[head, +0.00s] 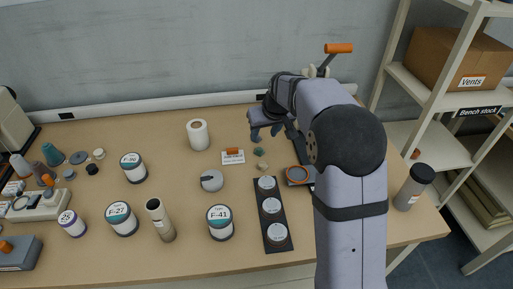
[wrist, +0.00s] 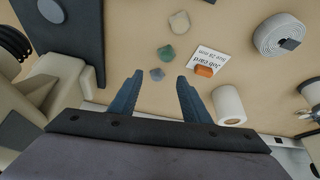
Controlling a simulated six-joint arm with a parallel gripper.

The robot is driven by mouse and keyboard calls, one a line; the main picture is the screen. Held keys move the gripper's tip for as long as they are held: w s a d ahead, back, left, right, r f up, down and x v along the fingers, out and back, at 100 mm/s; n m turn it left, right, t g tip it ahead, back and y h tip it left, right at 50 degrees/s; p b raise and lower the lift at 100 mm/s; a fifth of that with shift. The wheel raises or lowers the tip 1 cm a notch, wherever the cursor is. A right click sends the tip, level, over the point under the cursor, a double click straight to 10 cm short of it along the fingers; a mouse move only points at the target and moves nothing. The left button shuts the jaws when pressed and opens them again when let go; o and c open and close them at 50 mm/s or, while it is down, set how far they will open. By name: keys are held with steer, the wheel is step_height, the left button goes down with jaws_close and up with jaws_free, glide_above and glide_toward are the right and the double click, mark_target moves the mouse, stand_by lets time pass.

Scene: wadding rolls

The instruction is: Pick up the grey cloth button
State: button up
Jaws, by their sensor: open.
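A small blue-grey lump (wrist: 157,74), the greyest of three small pieces, looks like the grey cloth button. In the wrist view it lies on the table between my fingertips, with a gap on each side. My gripper (wrist: 158,77) is open and empty, pointing down at the table. In the head view my gripper (head: 265,134) is at the back of the table, and I cannot make out the grey piece clearly beside its fingers. A green piece (wrist: 166,52) and a beige piece (wrist: 179,22) lie close by in a rough line.
A job card (head: 233,157) with an orange piece lies beside the small pieces. A white roll (head: 198,134) stands near it. A dark strip (head: 277,247) with several pale discs, a grey coil (head: 212,180) and labelled tubs (head: 220,222) lie towards the front. The wall is close behind.

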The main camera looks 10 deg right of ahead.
mark_target(258, 139)
steer(key=w, duration=0.3)
steer(key=shift+w+a+f+b, duration=0.2)
steer(key=shift+w+f+b, duration=0.05)
steer(key=shift+f+b, duration=0.1)
steer(key=shift+p+x, duration=0.75)
steer(key=shift+x, duration=2.8)
steer(key=shift+w+r, duration=0.1)
steer(key=shift+w, duration=0.05)
jaws_close()
